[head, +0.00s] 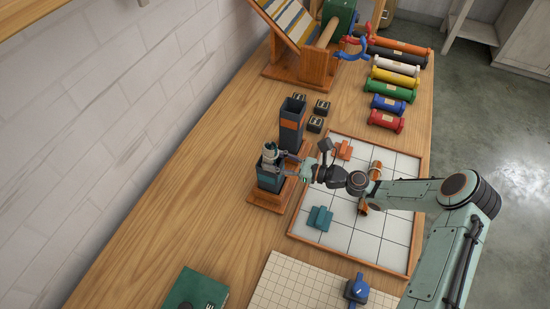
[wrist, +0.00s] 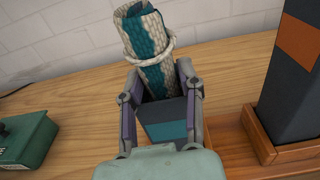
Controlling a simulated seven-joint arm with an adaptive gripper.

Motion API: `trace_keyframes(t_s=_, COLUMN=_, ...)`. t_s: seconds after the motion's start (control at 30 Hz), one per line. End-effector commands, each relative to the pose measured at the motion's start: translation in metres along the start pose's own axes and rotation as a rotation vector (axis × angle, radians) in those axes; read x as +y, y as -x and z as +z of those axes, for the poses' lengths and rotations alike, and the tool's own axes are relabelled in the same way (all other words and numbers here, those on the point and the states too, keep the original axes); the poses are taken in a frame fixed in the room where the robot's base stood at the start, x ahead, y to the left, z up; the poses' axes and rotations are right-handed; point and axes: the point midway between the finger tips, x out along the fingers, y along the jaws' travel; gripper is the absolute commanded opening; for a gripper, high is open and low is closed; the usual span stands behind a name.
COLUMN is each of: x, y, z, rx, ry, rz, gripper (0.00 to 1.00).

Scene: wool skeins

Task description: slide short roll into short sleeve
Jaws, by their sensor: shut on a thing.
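The short roll (wrist: 145,42) is teal and cream knit with a pale cord around it; it also shows in the head view (head: 270,153). My gripper (wrist: 158,78) is shut on the roll, one finger on each side. The short sleeve (wrist: 166,122) is dark with a teal band; in the head view it (head: 270,180) stands on a wooden base at the left of the tiled tray. The roll is over the sleeve's mouth, leaning a little in the wrist view. Its lower end is partly hidden, so I cannot tell how deep it sits.
A taller dark sleeve (head: 291,125) with an orange band stands just behind. Small dark blocks (head: 315,124) lie beside it. A tiled tray (head: 335,232) holds orange and teal pieces. Several coloured rolls (head: 395,77) lie at the far right.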

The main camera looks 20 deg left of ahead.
Motion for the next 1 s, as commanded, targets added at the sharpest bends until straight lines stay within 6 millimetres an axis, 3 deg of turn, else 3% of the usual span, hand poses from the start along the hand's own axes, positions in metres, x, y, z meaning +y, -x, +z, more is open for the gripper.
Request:
trace_keyframes(t_s=0.03, x=0.002, y=0.004, z=-0.029, rx=0.090, ry=-0.029, rz=-0.004, gripper=0.06)
trace_keyframes(t_s=0.17, x=0.002, y=0.004, z=-0.029, rx=0.090, ry=-0.029, rz=-0.003, gripper=0.05)
trace_keyframes(t_s=0.2, x=0.002, y=0.004, z=-0.029, rx=0.090, ry=-0.029, rz=-0.002, gripper=0.45)
trace_keyframes(t_s=0.27, x=0.002, y=0.004, z=-0.029, rx=0.090, ry=-0.029, rz=-0.002, gripper=0.64)
trace_keyframes(t_s=0.3, x=0.003, y=0.004, z=-0.029, rx=0.090, ry=-0.029, rz=-0.001, gripper=0.67)
trace_keyframes(t_s=0.73, x=0.003, y=0.008, z=-0.029, rx=0.088, ry=-0.032, rz=0.000, gripper=0.67)
trace_keyframes(t_s=0.87, x=0.002, y=0.028, z=-0.025, rx=0.076, ry=-0.030, rz=-0.005, gripper=0.67)
trace_keyframes(t_s=1.0, x=0.001, y=0.060, z=-0.018, rx=0.054, ry=-0.022, rz=-0.008, gripper=0.67)
